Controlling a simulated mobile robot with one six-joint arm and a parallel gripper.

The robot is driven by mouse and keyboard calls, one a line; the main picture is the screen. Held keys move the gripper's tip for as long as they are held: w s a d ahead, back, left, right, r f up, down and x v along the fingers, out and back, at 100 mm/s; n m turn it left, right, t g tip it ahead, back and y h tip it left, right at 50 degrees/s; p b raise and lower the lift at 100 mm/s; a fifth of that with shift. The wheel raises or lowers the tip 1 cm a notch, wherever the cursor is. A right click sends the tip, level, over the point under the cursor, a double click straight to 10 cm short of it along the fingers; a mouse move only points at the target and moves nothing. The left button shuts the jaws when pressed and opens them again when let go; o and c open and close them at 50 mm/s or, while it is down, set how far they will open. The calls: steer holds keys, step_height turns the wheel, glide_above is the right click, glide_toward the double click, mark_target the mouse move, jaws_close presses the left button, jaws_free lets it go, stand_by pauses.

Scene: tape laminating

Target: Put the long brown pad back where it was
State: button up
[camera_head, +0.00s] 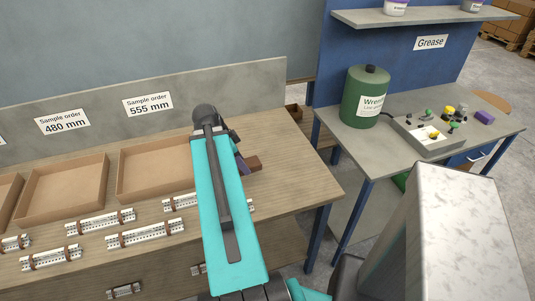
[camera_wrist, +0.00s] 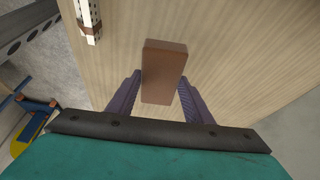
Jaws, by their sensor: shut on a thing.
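The long brown pad (camera_wrist: 164,71) is between the two purple fingers of my gripper (camera_wrist: 161,79) in the wrist view. My gripper is shut on it, and the pad reaches past the fingertips. Most of the pad is hidden there by my arm. I cannot tell whether the pad touches the table top.
Open cardboard trays (camera_head: 62,187) stand along the back of the table, below the order signs. Several white rails (camera_head: 145,233) lie in front of them. A grey bench (camera_head: 420,150) with a green canister (camera_head: 363,100) stands at the right. The table's right end is clear.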

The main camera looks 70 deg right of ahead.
steer(key=shift+s+d+f+m, duration=0.1)
steer(key=shift+s+d+m, duration=0.15)
steer(key=shift+s, duration=0.3)
steer(key=shift+s+d+f+m, duration=0.15)
steer(key=shift+s+m, duration=0.1)
steer(key=shift+s, duration=0.25)
steer(key=shift+r, duration=0.1)
steer(key=d+p, duration=0.1)
steer(key=d, duration=0.4)
steer(key=d+f+p, duration=0.1)
steer(key=d+p, duration=0.1)
steer(key=d, duration=0.3)
steer(key=d+p, duration=0.2)
steer(key=d, duration=0.4)
steer(key=shift+s+f, duration=0.25)
steer(key=shift+s, duration=0.05)
steer(key=shift+f, duration=0.2)
steer(key=shift+f+p, duration=0.75)
steer(key=shift+f, duration=0.85)
steer(key=shift+f, duration=0.2)
